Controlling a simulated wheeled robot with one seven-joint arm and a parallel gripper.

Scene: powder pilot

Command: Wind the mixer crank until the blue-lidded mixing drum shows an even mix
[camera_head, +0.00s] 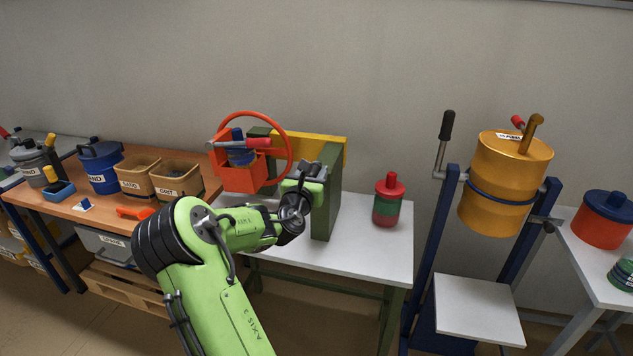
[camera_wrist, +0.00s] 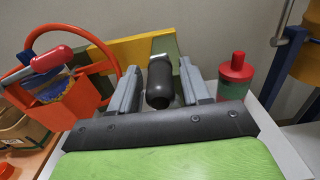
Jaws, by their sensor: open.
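The blue-lidded mixing drum (camera_head: 240,152) sits in an orange holder (camera_head: 240,178) inside an orange ring, at the left of the green-and-yellow mixer stand (camera_head: 326,192). The drum also shows at the left of the wrist view (camera_wrist: 46,82), partly hidden by a red-gripped handle; how even its mix is I cannot tell. My gripper (camera_head: 312,172) is at the mixer stand's front. In the wrist view its jaws (camera_wrist: 160,88) are open, with a black crank grip (camera_wrist: 159,84) between them. A gap shows beside the grip; whether a finger touches it I cannot tell.
A red-lidded jar (camera_head: 388,204) with red and green bands stands on the white table (camera_head: 350,258), right of the mixer. An orange drum (camera_head: 502,190) hangs in a blue frame further right. Bins (camera_head: 177,180) and a blue drum (camera_head: 100,168) stand on the left bench.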

